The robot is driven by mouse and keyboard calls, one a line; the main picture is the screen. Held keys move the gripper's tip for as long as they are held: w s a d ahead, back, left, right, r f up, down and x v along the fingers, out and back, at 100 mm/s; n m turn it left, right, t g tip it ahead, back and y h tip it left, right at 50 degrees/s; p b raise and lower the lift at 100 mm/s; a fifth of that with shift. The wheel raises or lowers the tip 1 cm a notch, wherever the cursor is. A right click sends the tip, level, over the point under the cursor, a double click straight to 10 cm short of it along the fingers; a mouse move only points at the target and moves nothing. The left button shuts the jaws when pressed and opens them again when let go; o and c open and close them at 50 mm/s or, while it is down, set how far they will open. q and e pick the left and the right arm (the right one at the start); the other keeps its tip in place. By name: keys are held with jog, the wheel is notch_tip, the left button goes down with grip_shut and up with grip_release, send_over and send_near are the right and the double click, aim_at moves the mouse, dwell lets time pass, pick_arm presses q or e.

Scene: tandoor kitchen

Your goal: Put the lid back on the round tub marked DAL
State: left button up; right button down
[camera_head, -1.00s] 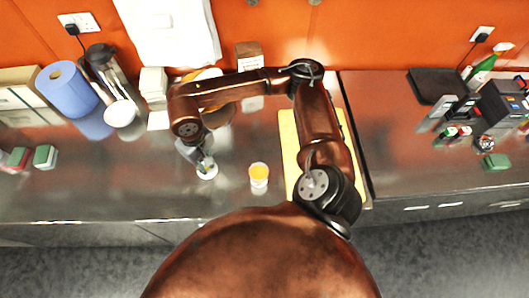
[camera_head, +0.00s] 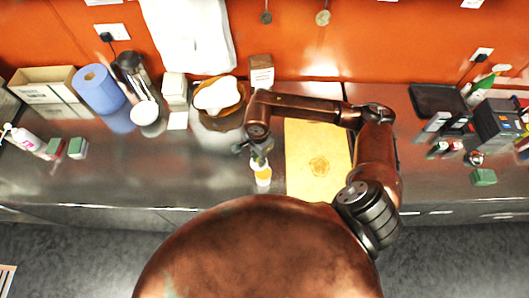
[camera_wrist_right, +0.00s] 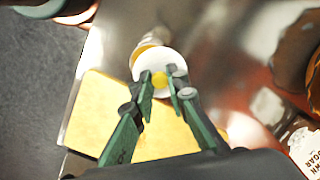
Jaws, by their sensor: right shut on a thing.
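The round tub (camera_head: 262,176), white with yellow showing, stands on the steel counter just left of the yellow board. Its marking is too small to read. My right gripper (camera_head: 260,159) is directly over the tub's top. In the wrist view my right gripper (camera_wrist_right: 167,84) is shut on the yellow knob of the round white lid (camera_wrist_right: 145,65). A strip of yellow (camera_wrist_right: 147,46) shows just beyond the lid's far edge. I cannot tell whether the lid touches the tub's rim. My left gripper is not in view.
The yellow board (camera_head: 318,178) lies right of the tub. A blue roll (camera_head: 98,88) stands further left.

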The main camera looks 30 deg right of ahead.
jog(key=m, duration=0.1)
jog(key=m+p, duration=0.1)
jog(key=s+m+p, duration=0.1)
jog(key=shift+s+d+r+m, duration=0.1)
jog(key=shift+d+r+m, duration=0.2)
jog(key=shift+r+m, duration=0.1)
jog(key=shift+s+d+f+m+p, duration=0.1)
jog(key=shift+f+m+p, duration=0.05)
jog(key=shift+m+p, duration=0.3)
jog(key=shift+s+d+f+m+p, duration=0.1)
jog(key=shift+m+p, duration=0.2)
jog(key=shift+m, duration=0.25)
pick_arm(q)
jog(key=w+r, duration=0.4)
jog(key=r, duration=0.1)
pick_arm(e)
jog(key=shift+f, duration=0.15)
jog(key=shift+f+b, duration=0.7)
jog(key=shift+f, duration=0.8)
jog(key=shift+f+b, duration=0.6)
jog(key=shift+f, duration=0.3)
jog(key=shift+f+b, duration=0.6)
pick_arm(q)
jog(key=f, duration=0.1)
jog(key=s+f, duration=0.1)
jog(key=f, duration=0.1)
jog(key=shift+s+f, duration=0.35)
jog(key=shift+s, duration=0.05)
